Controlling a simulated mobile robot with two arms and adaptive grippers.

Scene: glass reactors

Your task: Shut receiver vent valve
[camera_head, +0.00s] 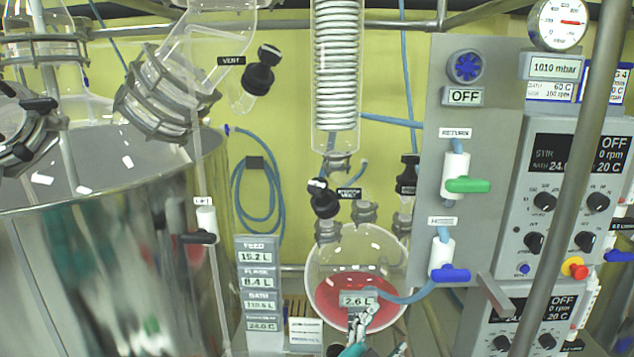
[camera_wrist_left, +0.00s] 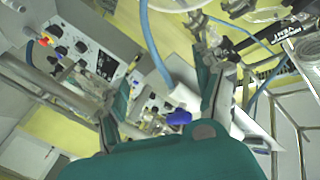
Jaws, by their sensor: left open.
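The receiver vent valve (camera_head: 323,199) is a black knob on the left neck of the round receiver flask (camera_head: 357,245), beside a small black label. The flask holds red liquid. I cannot tell from its knob whether the valve is open or shut. My left gripper (camera_head: 376,338) is at the bottom edge of the head view, low in front of the flask and well below the valve. In the left wrist view its green-and-grey fingers (camera_wrist_left: 165,108) are spread wide, with nothing held between them. My right gripper is not in view.
A blue-handled valve (camera_head: 450,273) and a green-handled valve (camera_head: 466,185) sit on the grey panel to the right. A blue hose (camera_head: 405,296) runs by the flask. A glass condenser (camera_head: 337,80) hangs above; a large metal vessel (camera_head: 110,260) stands left.

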